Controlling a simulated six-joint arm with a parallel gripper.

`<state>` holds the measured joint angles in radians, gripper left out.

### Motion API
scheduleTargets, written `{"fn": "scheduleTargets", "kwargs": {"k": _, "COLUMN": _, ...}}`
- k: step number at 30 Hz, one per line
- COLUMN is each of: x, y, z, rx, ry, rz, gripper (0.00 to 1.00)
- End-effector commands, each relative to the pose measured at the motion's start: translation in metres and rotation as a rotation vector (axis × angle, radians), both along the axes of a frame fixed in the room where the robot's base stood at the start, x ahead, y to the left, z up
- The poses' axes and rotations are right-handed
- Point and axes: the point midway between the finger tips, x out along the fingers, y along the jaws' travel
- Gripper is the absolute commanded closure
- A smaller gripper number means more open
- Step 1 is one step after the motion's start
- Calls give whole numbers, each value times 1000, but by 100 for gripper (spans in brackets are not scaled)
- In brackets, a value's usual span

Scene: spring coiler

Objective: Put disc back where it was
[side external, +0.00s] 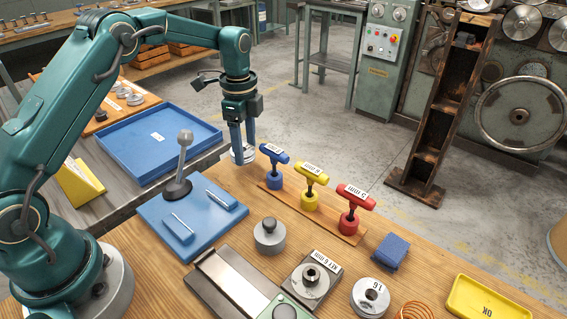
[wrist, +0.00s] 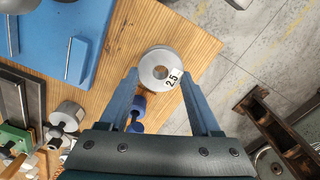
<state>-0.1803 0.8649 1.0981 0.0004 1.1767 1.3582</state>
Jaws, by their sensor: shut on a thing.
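Another disc, marked "16" (side external: 370,297), lies near the front of the bench.
Blue, yellow and red T-handles (side external: 311,185) stand on a strip right of my gripper. A blue mat (side external: 190,240) holds a lever and small tools. A blue tray (side external: 152,128) lies on the grey table. A grey knobbed weight (side external: 269,237) stands mid-bench. The bench edge is close to the disc.

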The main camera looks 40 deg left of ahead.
Motion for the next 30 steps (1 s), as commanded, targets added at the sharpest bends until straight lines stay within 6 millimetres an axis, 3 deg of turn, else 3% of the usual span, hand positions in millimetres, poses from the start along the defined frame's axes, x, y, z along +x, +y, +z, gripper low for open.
{"fn": "scheduleTargets", "kwargs": {"k": 6, "x": -1, "y": 0, "z": -27, "rx": -1, "ry": 3, "rz": 0, "gripper": 100}}
{"fn": "scheduleTargets", "kwargs": {"k": 18, "x": 0, "y": 0, "z": -31, "rx": 0, "ry": 0, "rz": 0, "gripper": 100}}
{"fn": "scheduleTargets", "kwargs": {"k": 19, "x": 0, "y": 0, "z": -32, "rx": 0, "ry": 1, "rz": 0, "gripper": 32}}
{"fn": "scheduleTargets", "kwargs": {"k": 21, "x": 0, "y": 0, "z": -31, "rx": 0, "ry": 1, "rz": 0, "gripper": 6}}
{"fn": "scheduleTargets", "kwargs": {"k": 30, "x": 0, "y": 0, "z": -31, "rx": 0, "ry": 1, "rz": 0, "gripper": 6}}
